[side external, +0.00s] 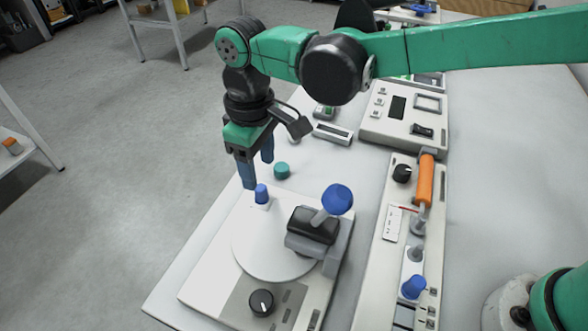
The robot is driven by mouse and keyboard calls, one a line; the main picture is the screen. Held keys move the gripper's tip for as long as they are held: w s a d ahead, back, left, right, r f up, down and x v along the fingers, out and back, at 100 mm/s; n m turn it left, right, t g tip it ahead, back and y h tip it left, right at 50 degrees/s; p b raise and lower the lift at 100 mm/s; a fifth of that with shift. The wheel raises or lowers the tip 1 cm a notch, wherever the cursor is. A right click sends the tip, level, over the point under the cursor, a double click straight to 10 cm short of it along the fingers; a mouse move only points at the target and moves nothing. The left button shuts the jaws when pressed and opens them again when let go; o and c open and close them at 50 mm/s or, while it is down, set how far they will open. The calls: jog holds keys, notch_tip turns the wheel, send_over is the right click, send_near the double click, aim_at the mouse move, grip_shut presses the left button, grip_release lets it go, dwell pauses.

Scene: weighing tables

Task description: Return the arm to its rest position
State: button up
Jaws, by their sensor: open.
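My gripper (257,172) is open, with its two blue fingers pointing down over the far left part of a white weighing device. The fingers look empty. Just below them, a small vial with a blue cap (262,194) stands near the edge of the round plate (262,247). The fingertips look close to the cap; I cannot tell the exact gap. My green and black arm reaches in from the upper right.
A blue-knobbed lever (337,199) on a dark block (312,225) stands right of the plate. A teal cap (282,171) lies behind. A control panel with an orange handle (425,180) and an instrument box (405,115) are to the right. The right tabletop (510,190) is mostly clear.

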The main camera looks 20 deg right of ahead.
jog(key=shift+d, duration=0.1)
jog(key=d+r+m+t, duration=0.25)
jog(key=d+r, duration=0.25)
jog(key=d, duration=0.3)
jog(key=s+d+m+t, duration=0.2)
jog(key=s+d+m, duration=0.1)
jog(key=d, duration=0.5)
jog(key=s+d+m+t, duration=0.2)
jog(key=s+d, duration=0.3)
jog(key=d, duration=0.3)
jog(key=shift+d+m+t, duration=0.35)
jog(key=shift+d+m, duration=0.05)
jog(key=shift+m, duration=0.25)
jog(key=shift+r, duration=0.1)
